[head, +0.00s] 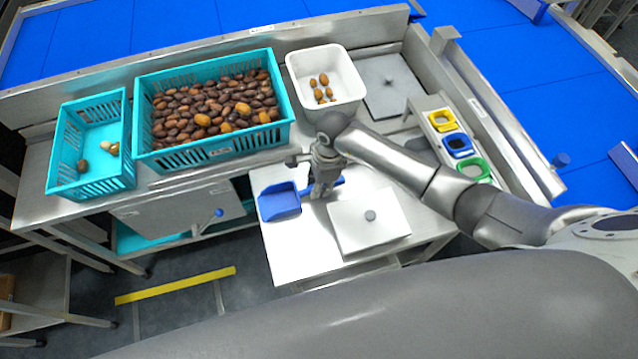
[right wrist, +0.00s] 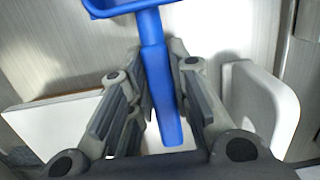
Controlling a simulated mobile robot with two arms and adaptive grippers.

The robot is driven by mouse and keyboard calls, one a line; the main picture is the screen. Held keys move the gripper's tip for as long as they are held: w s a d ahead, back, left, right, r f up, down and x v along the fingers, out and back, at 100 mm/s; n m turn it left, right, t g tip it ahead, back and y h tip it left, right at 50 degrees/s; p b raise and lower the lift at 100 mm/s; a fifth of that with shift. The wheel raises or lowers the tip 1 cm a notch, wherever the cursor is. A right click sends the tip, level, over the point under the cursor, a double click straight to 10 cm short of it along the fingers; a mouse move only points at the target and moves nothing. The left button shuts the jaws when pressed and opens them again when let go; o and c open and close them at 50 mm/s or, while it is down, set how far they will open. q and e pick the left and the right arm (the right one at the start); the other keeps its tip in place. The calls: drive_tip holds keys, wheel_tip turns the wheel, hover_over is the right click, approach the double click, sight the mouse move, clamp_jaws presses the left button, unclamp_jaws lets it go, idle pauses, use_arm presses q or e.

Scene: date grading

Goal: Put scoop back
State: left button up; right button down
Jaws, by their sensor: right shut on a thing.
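The blue scoop (head: 279,202) is in the head view, its pan over the left part of the small steel table (head: 290,255). My right gripper (head: 322,190) is at the scoop's handle, to the right of the pan. In the right wrist view the scoop's handle (right wrist: 160,85) runs between the two fingers of the right gripper (right wrist: 160,100), which is shut on it. I cannot tell whether the scoop touches the table. My left gripper does not show.
A teal crate (head: 208,150) full of dates stands behind, with a smaller teal crate (head: 60,165) to its left. A white bin (head: 345,105) holds several dates. Coloured holders (head: 458,145) stand at right.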

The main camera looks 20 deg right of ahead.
drive_tip(key=c, duration=1.3)
unclamp_jaws()
drive_tip(key=shift+c, duration=0.2)
drive_tip(key=shift+r+p, duration=0.15)
drive_tip(key=shift+p, duration=0.2)
drive_tip(key=shift+r, duration=0.3)
wheel_tip(320, 180, up, 11)
drive_tip(key=d+b, duration=0.1)
drive_tip(key=b, duration=0.1)
drive_tip(key=shift+d, duration=0.3)
drive_tip(key=shift+r, duration=0.1)
